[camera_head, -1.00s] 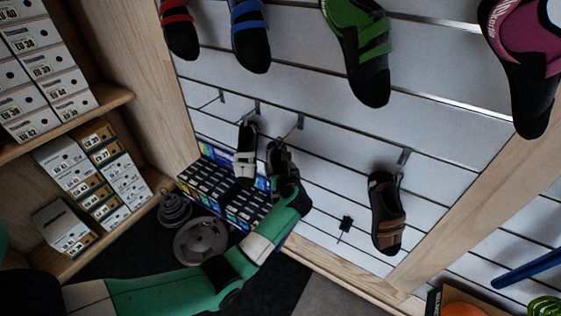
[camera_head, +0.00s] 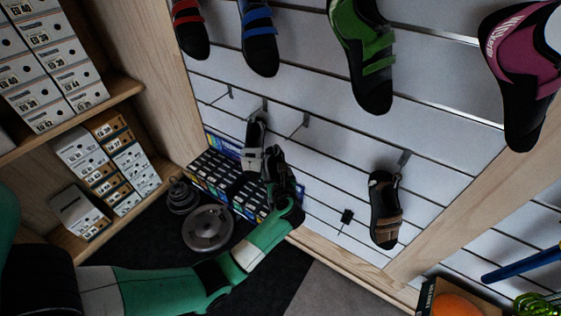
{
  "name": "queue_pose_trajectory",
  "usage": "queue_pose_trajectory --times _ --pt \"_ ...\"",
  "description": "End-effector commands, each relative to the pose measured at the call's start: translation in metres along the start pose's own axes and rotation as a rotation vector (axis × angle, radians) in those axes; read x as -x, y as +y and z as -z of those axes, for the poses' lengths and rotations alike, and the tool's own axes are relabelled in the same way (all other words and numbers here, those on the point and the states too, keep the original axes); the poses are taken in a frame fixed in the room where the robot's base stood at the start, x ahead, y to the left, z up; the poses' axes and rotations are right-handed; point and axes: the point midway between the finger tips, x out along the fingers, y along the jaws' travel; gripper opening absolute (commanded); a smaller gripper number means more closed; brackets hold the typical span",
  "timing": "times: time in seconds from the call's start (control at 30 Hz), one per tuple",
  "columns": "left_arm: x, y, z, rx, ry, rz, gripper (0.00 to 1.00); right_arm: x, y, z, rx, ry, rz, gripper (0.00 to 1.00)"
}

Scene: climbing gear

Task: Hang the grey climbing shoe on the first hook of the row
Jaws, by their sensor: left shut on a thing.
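The grey climbing shoe (camera_head: 254,148), pale grey with black parts, hangs upright, toe down, in front of the slatted wall. My left gripper (camera_head: 268,162) is at its right side and shut on it; the fingertips are dark and hard to make out. The shoe's top is close to the second hook from the left (camera_head: 265,105); I cannot tell whether it touches that hook. The leftmost hook (camera_head: 230,92) of the row is bare, and so is the third hook (camera_head: 306,120). My right gripper is not in view.
A brown and black shoe (camera_head: 385,212) hangs on the hook at the right end. Red (camera_head: 190,28), blue (camera_head: 259,38), green (camera_head: 364,55) and purple (camera_head: 522,70) shoes hang above. Boxed goods (camera_head: 215,178) and round weights (camera_head: 207,229) lie below; shoe boxes (camera_head: 85,160) fill the left shelves.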

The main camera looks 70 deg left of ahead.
Motion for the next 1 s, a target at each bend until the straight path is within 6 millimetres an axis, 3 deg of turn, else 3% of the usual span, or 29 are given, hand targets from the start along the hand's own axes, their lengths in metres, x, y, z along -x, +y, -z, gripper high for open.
queue_pose_trajectory --times 0.1,0.4,1.0 --pt "0.015 0.012 -0.005 -0.002 0.0 0.001 0.12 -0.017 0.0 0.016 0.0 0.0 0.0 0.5" --pt "0.041 0.038 0.004 -0.001 0.0 0.001 0.12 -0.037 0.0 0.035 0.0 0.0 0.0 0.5" --pt "0.042 0.041 0.007 0.0 -0.001 0.001 0.12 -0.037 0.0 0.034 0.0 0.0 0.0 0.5"
